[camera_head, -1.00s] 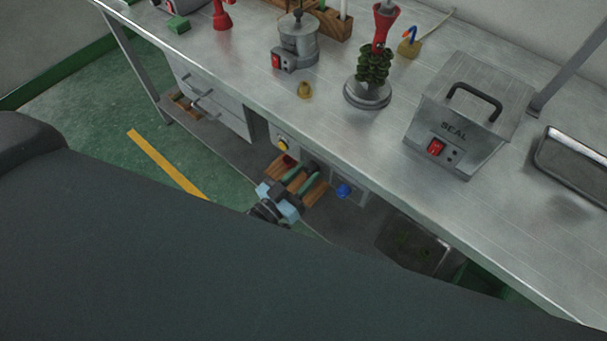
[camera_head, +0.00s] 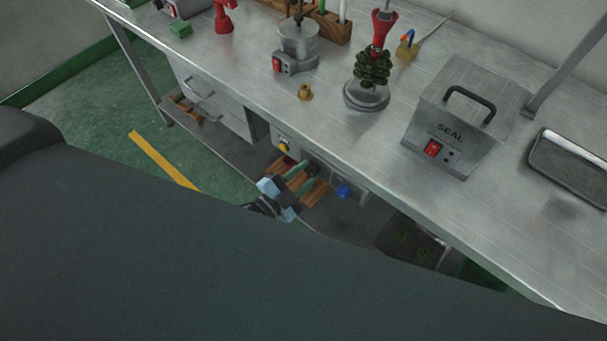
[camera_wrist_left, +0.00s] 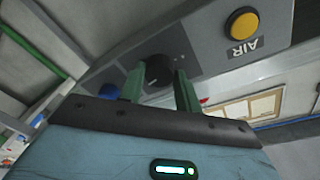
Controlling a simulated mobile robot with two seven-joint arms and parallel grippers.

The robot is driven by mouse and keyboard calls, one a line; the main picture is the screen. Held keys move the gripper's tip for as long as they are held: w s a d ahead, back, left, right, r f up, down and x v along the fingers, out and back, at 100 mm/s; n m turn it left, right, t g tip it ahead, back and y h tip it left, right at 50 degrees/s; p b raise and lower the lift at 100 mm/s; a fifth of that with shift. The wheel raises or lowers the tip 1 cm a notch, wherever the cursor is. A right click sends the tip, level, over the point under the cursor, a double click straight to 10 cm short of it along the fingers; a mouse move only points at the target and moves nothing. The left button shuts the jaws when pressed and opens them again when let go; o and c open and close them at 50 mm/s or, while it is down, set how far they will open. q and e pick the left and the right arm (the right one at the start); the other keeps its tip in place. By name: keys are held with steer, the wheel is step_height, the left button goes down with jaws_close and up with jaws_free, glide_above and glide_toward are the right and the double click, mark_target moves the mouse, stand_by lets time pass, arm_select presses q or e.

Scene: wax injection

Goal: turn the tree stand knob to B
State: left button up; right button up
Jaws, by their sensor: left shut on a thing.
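The black knob (camera_wrist_left: 165,72) sits on the grey control panel under the bench edge. In the head view the knob (camera_head: 311,167) is small, dark and partly covered by my left gripper (camera_head: 300,177). In the left wrist view, the green fingers of my left gripper (camera_wrist_left: 162,82) are on either side of the knob and shut on it. I cannot read a pointer or letter B there. The tree stand (camera_head: 366,97) is on the bench with a dark green tree (camera_head: 372,70) and a red funnel-like part above. My right gripper is not in view.
A yellow button (camera_wrist_left: 241,24) marked AIR is beside the knob, and a blue knob (camera_head: 343,190) is on its other side. Wooden pieces (camera_head: 313,194) lie behind the gripper. The SEAL box (camera_head: 467,118) stands on the bench. Drawers (camera_head: 210,98) are at the left.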

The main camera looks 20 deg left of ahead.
arm_select(q)
steer(key=shift+m, duration=1.1)
steer(key=o, duration=1)
steer(key=shift+s+a, duration=0.3)
steer(key=shift+s, duration=0.2)
steer(key=v, duration=0.6)
steer(key=shift+s+a, duration=0.15)
steer(key=shift+s, duration=0.2)
